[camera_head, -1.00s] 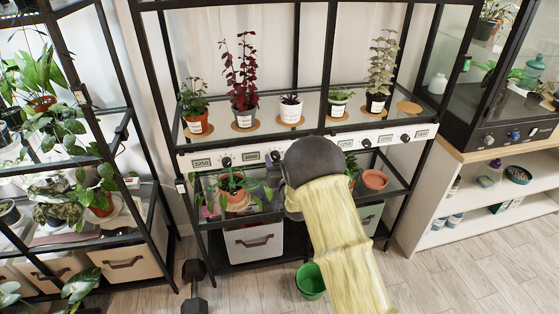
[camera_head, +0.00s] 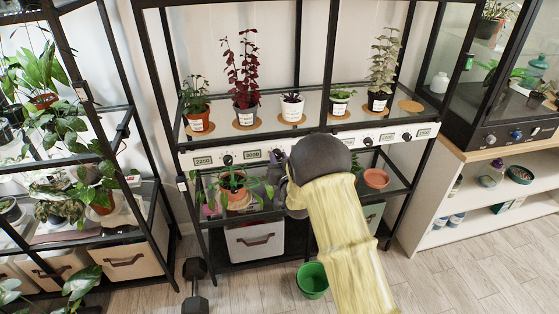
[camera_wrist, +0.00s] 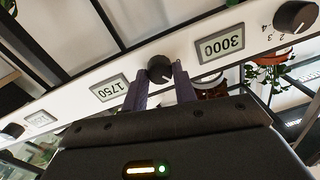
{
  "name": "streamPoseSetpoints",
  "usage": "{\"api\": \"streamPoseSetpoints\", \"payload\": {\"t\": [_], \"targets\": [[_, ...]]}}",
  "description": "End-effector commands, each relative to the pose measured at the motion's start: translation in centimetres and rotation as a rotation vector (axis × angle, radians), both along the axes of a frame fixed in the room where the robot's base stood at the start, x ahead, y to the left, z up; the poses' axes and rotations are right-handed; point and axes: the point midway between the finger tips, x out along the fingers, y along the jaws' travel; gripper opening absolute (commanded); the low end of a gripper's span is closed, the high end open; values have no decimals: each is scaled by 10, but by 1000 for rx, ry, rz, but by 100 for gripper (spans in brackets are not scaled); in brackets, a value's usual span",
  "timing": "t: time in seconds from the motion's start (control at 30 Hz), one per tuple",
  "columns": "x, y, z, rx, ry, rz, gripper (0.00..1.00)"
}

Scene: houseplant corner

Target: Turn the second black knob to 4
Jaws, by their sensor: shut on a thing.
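A white panel (camera_wrist: 75,80) runs along the shelf edge with black knobs and number displays. In the wrist view, where the labels appear upside down, the second black knob (camera_wrist: 159,67) sits between the 3000 display (camera_wrist: 221,46) and the 1750 display (camera_wrist: 109,88). My gripper (camera_wrist: 162,77) has its two purple fingers on either side of this knob, shut on it. The knob's scale and pointer cannot be read. The first knob (camera_head: 227,160) is free at the left; the wrist view shows it (camera_wrist: 296,17) with scale numbers beside it. In the head view my wrist hides part of the panel.
Potted plants, such as a red-leaved one (camera_head: 244,75), stand on the glass shelf above the panel. A trailing plant (camera_head: 232,182) sits on the shelf below. A green bucket (camera_head: 312,280) and a dumbbell (camera_head: 195,282) are on the floor.

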Motion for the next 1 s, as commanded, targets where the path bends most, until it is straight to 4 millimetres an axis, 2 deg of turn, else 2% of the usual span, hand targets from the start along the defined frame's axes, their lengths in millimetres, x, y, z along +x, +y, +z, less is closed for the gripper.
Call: {"api": "streamPoseSetpoints", "payload": {"t": [0.37, 1.0], "targets": [[2, -2, -2, 248, 65, -3, 5], [2, -3, -3, 831, 230, -3, 5]]}}
